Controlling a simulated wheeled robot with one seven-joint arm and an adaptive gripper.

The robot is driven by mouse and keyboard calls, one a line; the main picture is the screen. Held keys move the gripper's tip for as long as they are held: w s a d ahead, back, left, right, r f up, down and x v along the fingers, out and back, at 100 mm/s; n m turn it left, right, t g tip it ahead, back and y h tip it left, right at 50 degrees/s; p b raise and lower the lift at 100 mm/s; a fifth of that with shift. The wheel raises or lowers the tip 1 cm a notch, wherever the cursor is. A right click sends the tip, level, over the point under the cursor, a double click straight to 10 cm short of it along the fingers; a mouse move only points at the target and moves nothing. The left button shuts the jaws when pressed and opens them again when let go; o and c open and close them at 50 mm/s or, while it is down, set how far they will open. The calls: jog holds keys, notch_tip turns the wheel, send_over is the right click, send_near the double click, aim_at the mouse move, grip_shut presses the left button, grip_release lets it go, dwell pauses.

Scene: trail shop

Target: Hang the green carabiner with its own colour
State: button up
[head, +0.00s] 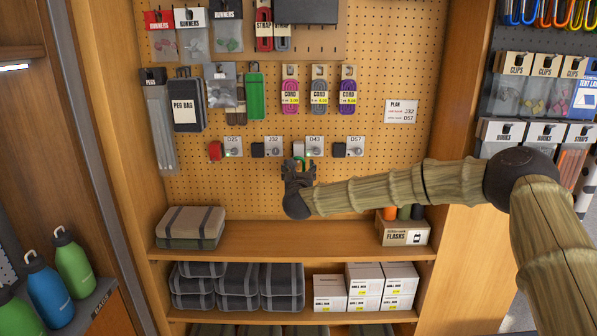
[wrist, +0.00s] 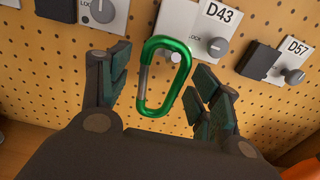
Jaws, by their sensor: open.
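The green carabiner (wrist: 183,45) is upright and slightly tilted in the wrist view, in front of the D43 lock unit (wrist: 215,30). A small pale round peg end (wrist: 175,57) shows inside its upper loop; the carabiner seems to hang there, though contact is not clear. My gripper (wrist: 165,90) is open, one finger on each side of the carabiner, with gaps to both. In the head view, my gripper (head: 299,168) is just below the D43 unit (head: 314,147), and a bit of the green carabiner (head: 299,159) shows between the fingers.
Similar lock units sit in the row: D25 (head: 232,147) with a red block, J32 (head: 273,146) and D57 (head: 355,147) with black blocks. A plan card (head: 401,111) is at right. Cords (head: 319,92) hang above. The shelf (head: 300,240) below holds a folded case and a flasks box.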

jog(key=c, duration=1)
jog(key=shift+r+b, duration=0.3)
jog(key=shift+r, duration=0.45)
jog(key=shift+s+f, duration=0.1)
jog(key=shift+s, duration=0.05)
jog(key=shift+s+b, duration=0.45)
jog(key=shift+b, duration=0.2)
jog(key=shift+s, duration=0.45)
jog(key=shift+s+a+b, duration=0.1)
jog(key=shift+s+b, duration=0.45)
jog(key=shift+s, duration=0.4)
jog(key=shift+c, duration=0.2)
